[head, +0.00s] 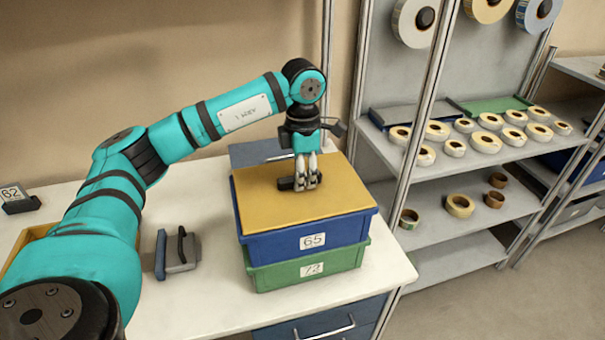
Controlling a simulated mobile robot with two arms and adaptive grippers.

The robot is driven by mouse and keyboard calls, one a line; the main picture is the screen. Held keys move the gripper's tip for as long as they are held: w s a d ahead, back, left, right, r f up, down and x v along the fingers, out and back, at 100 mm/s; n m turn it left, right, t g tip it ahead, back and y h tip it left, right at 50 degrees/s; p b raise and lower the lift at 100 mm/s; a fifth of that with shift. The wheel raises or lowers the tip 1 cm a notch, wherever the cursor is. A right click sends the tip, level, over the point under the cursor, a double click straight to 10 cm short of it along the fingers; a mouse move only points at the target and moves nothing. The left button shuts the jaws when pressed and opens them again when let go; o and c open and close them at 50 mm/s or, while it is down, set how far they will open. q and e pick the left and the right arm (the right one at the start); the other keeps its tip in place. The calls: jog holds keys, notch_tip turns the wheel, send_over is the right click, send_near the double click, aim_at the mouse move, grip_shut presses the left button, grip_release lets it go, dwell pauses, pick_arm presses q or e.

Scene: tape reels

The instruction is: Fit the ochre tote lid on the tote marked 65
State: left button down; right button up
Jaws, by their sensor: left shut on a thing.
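The ochre tote lid (345,192) lies over the top of the blue tote marked 65 (285,247). Its edges look lined up with the tote's rim; I cannot tell whether it is pressed fully down. The blue tote stands on a green tote marked 72 (285,276). My left gripper (306,183) points down over the lid and is shut on the lid's dark handle (286,184). The fingers hide part of the handle. My right gripper is not in view.
A grey-black tool (178,252) lies on the white worktop (215,310) left of the totes. A sign marked 62 (17,198) stands at far left. At right, a rack (455,238) holds several tape reels. A metal post rises behind the totes.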

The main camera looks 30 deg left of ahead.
pick_arm(q)
jog(key=c, duration=1.5)
grip_release()
jog(key=shift+o, duration=2)
jog(key=shift+r, duration=0.3)
notch_tip(320, 180, up, 11)
jog(key=shift+r, duration=0.2)
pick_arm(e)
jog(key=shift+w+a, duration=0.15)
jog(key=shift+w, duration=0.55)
